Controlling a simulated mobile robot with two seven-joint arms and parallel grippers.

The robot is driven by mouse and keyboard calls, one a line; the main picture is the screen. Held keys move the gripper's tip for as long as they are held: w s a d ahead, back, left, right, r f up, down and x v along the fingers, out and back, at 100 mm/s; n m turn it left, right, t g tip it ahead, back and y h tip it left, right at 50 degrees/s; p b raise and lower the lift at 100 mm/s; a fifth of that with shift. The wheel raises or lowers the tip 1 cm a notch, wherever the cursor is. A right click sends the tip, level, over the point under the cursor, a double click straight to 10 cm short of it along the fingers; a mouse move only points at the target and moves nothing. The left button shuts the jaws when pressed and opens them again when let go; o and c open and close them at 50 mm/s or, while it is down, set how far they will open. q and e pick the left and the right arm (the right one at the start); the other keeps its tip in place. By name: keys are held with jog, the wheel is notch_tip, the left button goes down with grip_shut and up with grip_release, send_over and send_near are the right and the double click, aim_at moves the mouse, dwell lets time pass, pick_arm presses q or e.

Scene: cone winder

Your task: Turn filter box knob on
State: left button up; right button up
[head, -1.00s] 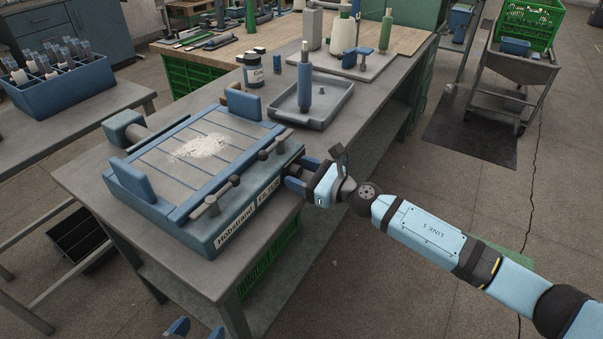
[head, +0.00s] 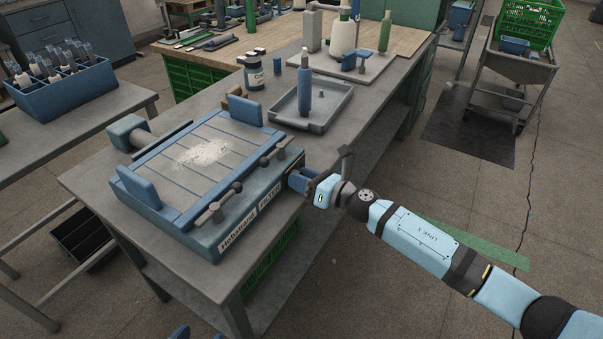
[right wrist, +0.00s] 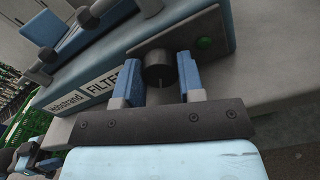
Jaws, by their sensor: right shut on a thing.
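The filter box (head: 215,222) is a blue box with a slatted top bearing white dust, on the grey bench. Its front carries a label reading "Hobstrand FILTER", also readable in the right wrist view (right wrist: 100,87). The fingers hide the knob in the head view. My left gripper (head: 197,334) shows only as two separated blue fingertips at the bottom edge.
Bar handles with dark knobs (head: 237,187) run along the box's front top edge. A grey tray (head: 318,122) with a blue bottle stands behind it, near a dark jar (head: 254,73). The floor right of the bench is open around my right arm.

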jog(key=o, duration=0.9)
jog(key=v, duration=1.4)
